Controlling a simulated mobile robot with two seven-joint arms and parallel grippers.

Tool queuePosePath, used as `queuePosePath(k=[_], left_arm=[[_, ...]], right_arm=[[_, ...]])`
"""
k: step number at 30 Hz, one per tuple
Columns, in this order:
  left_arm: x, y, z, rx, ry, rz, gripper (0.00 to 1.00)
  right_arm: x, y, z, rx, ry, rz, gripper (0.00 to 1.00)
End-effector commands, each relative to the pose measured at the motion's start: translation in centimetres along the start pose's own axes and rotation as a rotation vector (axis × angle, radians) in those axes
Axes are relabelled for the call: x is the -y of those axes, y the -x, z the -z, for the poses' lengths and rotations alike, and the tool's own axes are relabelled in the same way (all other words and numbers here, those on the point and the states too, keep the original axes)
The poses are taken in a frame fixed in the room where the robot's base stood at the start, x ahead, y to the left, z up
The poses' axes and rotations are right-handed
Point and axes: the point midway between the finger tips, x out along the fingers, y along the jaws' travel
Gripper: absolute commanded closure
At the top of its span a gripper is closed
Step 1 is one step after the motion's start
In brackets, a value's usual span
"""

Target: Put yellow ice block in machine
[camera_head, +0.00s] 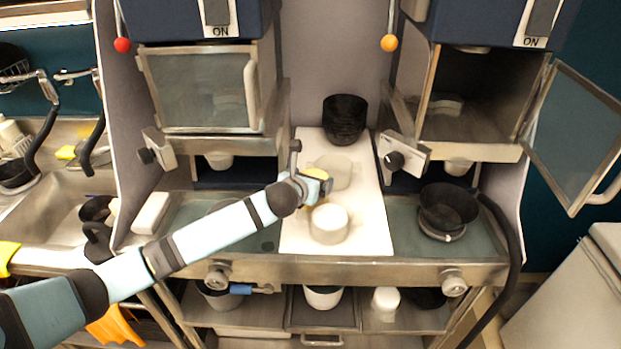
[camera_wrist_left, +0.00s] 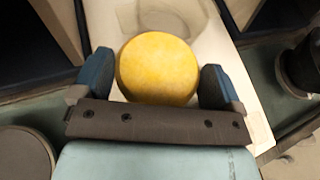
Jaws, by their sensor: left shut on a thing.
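The yellow ice block (camera_wrist_left: 158,68) is a round yellow disc held between the two fingers of my left gripper (camera_wrist_left: 160,85) in the left wrist view. In the head view, my left gripper (camera_head: 318,187) is over the white board, and a bit of the yellow block (camera_head: 314,174) shows beside it. Two machines stand side by side. The left machine (camera_head: 200,90) has its glass door shut. The right machine (camera_head: 475,95) has its glass door (camera_head: 575,135) swung open to the right, with its chamber exposed. My right gripper is not in view.
A white block in a clear container (camera_head: 329,223) and an empty-looking clear container (camera_head: 334,172) stand on the white board (camera_head: 370,230). Black stacked bowls (camera_head: 345,119) are behind. A black bowl (camera_head: 447,207) sits below the right machine. A sink (camera_head: 60,190) is at left.

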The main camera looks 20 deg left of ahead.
Motion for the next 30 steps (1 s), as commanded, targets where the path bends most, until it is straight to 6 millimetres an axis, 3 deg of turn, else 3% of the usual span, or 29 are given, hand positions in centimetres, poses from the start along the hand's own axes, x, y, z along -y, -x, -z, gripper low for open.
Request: queuePosePath(k=[11,12,22,30], left_arm=[[-0.1,-0.3,0.1,0.004,0.0,0.0,0.55],[-0.1,-0.3,0.2,0.002,0.0,0.0,0.01],[-0.1,0.1,0.0,0.002,-0.001,0.0,0.0],[-0.2,5.1,0.1,0.002,-0.003,0.0,0.0]], right_arm=[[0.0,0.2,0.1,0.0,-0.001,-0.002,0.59],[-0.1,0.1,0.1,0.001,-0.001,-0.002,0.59],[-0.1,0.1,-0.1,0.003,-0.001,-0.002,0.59],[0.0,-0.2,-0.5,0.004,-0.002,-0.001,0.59]])
